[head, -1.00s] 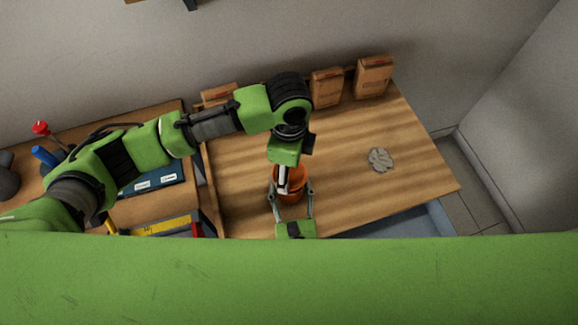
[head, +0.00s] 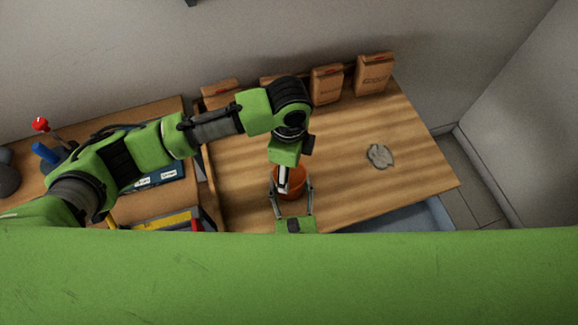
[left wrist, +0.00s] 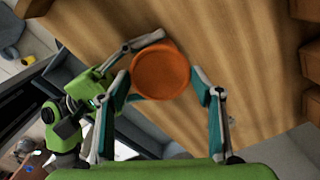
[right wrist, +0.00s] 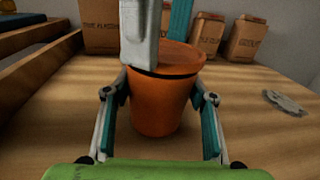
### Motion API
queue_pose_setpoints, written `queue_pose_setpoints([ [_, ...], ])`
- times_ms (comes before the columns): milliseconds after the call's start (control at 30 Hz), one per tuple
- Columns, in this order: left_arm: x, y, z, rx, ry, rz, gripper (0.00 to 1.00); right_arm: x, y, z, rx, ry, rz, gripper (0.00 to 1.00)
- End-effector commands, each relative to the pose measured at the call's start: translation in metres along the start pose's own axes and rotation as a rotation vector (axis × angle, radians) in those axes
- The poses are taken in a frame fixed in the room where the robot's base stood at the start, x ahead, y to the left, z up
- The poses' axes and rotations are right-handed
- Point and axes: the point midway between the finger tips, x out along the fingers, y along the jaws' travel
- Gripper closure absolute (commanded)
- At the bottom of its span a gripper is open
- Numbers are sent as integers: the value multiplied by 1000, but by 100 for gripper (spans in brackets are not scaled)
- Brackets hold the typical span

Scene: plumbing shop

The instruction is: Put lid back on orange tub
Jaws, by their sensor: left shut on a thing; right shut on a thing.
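The orange tub (right wrist: 162,108) stands upright on the wooden workbench, with my right gripper (right wrist: 163,92) shut around its sides. The flat round orange lid (left wrist: 161,71) is between the fingers of my left gripper (left wrist: 166,78), which is shut on it from above. In the right wrist view the lid (right wrist: 178,55) is at the tub's mouth. A dark line shows under its near edge, and I cannot tell whether it is fully seated. A left finger hides part of the lid and rim there. In the head view my left gripper (head: 284,180) partly covers the tub (head: 294,184).
Several brown paper bags (head: 373,75) stand along the bench's back edge. A grey disc-like piece (head: 379,156) lies to the right of the tub. A wooden divider (head: 209,190) and a cluttered bench are to the left. The bench surface (head: 350,190) around the tub is mostly clear.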

Motion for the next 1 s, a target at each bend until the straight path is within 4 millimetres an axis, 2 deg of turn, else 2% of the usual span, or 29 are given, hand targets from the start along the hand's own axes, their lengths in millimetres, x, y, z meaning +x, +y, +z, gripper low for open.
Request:
queue_pose_setpoints([
  [633, 13, 0, 0, 1, 0, 0, 49, 0, 0, 0, 0, 0, 0, 87],
  [700, 13, 0, 0, 1, 0, 0, 28, 0, 0, 0, 0, 0, 0, 87],
  [733, 13, 0, 0, 1, 0, 0, 21, 0, 0, 0, 0, 0, 0, 87],
  [1000, 12, 0, 0, 0, 1, 0, 21, 0, 0, 0, 0, 0, 0, 87],
])
